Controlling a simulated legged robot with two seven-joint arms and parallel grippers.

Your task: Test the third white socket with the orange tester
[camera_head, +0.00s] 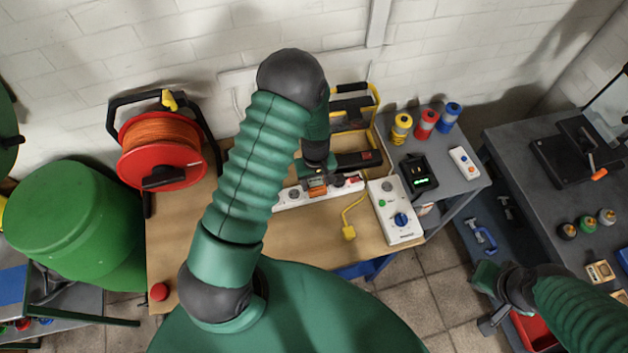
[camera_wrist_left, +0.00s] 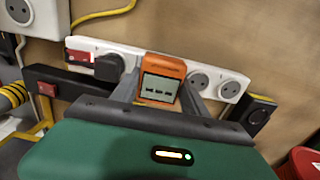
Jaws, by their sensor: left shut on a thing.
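The orange tester (camera_head: 317,190) is between the fingers of my left gripper (camera_head: 318,176), which is shut on it. In the left wrist view the tester (camera_wrist_left: 162,76) shows its grey display towards the camera, with a finger on each side. It is at the white socket strip (camera_head: 290,197), over a middle socket; I cannot tell whether its pins are in. In the wrist view the strip (camera_wrist_left: 146,52) has a red switch (camera_wrist_left: 80,57), a black plug (camera_wrist_left: 108,67) and two bare sockets (camera_wrist_left: 214,86) beyond the tester. My right gripper (camera_head: 489,300) hangs low at right, fingers unclear.
A red cable reel (camera_head: 160,150) stands at left.

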